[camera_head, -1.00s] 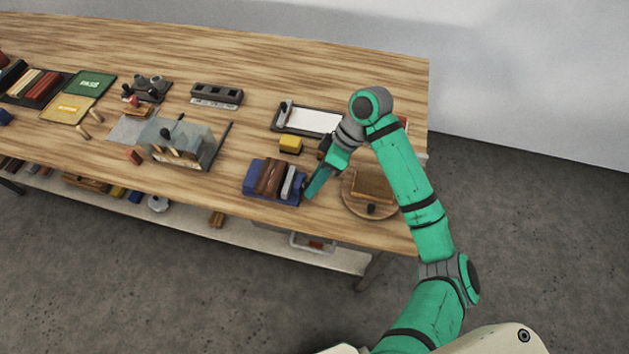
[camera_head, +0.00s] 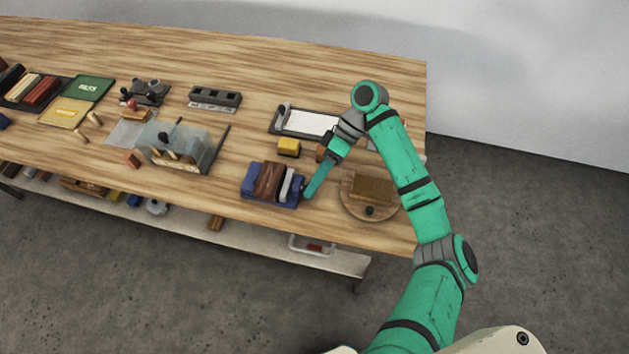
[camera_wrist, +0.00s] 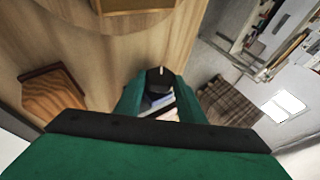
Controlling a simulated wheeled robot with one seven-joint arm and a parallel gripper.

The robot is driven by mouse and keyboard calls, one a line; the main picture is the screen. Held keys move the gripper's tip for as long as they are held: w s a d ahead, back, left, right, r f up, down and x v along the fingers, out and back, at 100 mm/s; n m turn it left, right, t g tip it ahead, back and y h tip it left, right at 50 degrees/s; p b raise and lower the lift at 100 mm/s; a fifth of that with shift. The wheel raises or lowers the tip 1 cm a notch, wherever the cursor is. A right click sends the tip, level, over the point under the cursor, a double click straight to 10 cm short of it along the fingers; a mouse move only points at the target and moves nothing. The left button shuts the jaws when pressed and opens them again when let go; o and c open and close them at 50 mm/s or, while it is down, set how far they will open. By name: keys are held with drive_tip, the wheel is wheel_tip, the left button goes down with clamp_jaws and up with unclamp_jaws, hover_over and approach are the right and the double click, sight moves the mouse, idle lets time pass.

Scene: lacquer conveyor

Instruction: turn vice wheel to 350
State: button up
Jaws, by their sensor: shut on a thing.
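The blue vice (camera_head: 257,194) stands near the front edge of the bench, with a brown block (camera_head: 268,180) between its jaws. My gripper (camera_head: 307,193) reaches down to the right end of the vice, where the wheel is. In the wrist view my gripper (camera_wrist: 155,95) has its two green fingers on either side of a dark rounded part of the wheel (camera_wrist: 160,77) with a pale mark on it. The fingers are shut on it. The wheel is mostly hidden in the head view, and I cannot read its angle.
A round wooden turntable (camera_head: 350,206) with a brown block stands just right of my gripper. A yellow block (camera_head: 289,147) and a tray with a white sheet (camera_head: 305,122) lie behind the vice. A clear-sided box (camera_head: 175,147) stands to the left.

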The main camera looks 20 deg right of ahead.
drive_tip(key=o, duration=1)
drive_tip(key=shift+o, duration=0.2)
